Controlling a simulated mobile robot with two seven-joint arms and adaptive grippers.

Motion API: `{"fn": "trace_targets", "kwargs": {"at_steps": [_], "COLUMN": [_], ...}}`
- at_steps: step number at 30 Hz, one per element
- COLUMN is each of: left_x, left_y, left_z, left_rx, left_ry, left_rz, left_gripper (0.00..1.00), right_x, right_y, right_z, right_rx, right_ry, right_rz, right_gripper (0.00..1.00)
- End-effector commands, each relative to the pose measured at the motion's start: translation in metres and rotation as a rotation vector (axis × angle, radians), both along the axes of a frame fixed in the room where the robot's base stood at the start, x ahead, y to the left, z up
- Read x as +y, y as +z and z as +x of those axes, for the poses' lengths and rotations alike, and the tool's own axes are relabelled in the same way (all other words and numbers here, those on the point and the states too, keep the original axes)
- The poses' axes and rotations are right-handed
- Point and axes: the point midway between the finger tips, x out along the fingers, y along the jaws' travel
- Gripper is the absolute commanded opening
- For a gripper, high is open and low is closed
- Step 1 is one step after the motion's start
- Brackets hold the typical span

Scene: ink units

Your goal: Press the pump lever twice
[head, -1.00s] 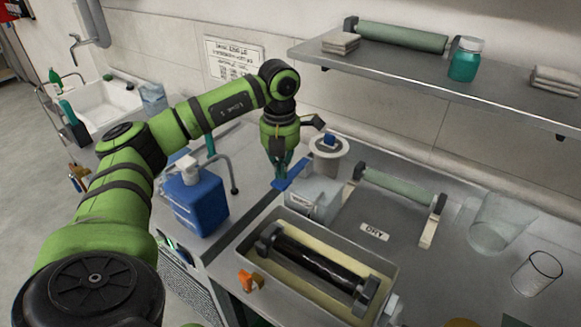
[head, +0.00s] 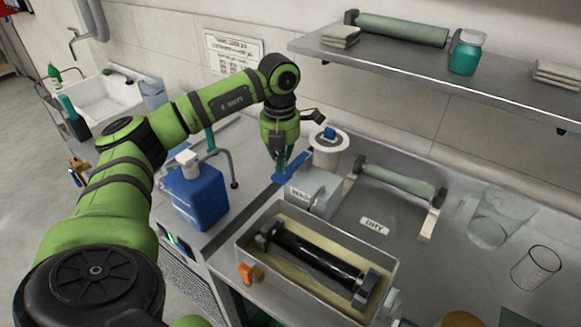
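The blue pump lever (head: 293,166) slants up to the right on the left end of a grey box (head: 318,190) with a partly readable label. My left gripper (head: 279,170) points down over the lever's lower left part. Its fingers look close together, with nothing seen between them. The fingertips overlap the lever in the picture; I cannot tell whether they touch it. My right gripper is not in view.
A blue jug (head: 196,196) with a white cap stands left of the lever. A white round container (head: 328,152) is just behind. In front is a tray (head: 246,232) holding a black roller (head: 310,257). A shelf (head: 510,92) runs above, right.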

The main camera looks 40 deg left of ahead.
Motion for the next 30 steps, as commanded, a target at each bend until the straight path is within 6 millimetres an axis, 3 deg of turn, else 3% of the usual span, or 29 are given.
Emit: {"fn": "trace_targets", "kwargs": {"at_steps": [26,30], "left_x": [0.000,0.000], "left_y": [-0.037,-0.035], "left_z": [0.000,0.000], "left_rx": [0.001,0.000], "left_ry": [0.000,0.000], "left_rz": [0.000,0.000], "left_gripper": [0.00,0.00], "right_x": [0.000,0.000], "right_y": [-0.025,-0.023], "right_z": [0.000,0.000], "right_rx": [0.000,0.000], "right_ry": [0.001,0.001], "right_rz": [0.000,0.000], "right_gripper": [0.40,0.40]}}
